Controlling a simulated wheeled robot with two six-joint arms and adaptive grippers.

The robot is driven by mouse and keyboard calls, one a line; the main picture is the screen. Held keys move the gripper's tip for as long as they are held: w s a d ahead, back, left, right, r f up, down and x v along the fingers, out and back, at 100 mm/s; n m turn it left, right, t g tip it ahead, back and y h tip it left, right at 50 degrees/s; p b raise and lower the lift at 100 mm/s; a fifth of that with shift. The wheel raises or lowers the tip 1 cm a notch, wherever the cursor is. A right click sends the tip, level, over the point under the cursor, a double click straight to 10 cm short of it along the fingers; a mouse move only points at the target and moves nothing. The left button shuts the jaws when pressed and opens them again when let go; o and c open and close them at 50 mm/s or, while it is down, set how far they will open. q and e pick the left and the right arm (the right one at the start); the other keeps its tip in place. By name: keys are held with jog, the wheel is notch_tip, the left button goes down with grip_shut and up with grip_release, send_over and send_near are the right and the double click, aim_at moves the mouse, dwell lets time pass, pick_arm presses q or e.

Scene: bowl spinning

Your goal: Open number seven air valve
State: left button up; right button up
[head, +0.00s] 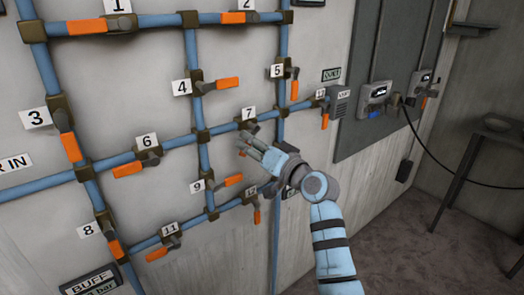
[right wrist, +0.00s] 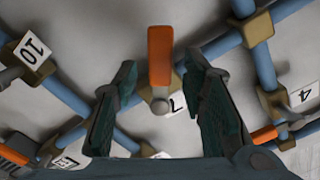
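The number seven valve (head: 248,125) sits on the middle blue pipe, under its white "7" label (head: 249,113). In the right wrist view its orange handle (right wrist: 160,55) stands upright in the picture, at an angle to the blue pipe behind it. The "7" label is partly hidden there by the handle's rounded end. In the head view my right gripper (head: 250,146) is in front of this valve and hides most of the handle. Its two dark fingers are spread apart, one on each side of the handle, with gaps showing on both sides. My left gripper is not in view.
Other orange-handled valves are close: number 9 (head: 230,180) and number 12 (head: 257,215) below, number 4 (head: 225,83) above, number 5 (head: 294,88) to the upper right. Blue pipes cross the wall. A cable (head: 430,150) hangs at the right. Open floor lies at lower right.

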jog(key=v, duration=1.1)
jog(key=shift+s, duration=0.2)
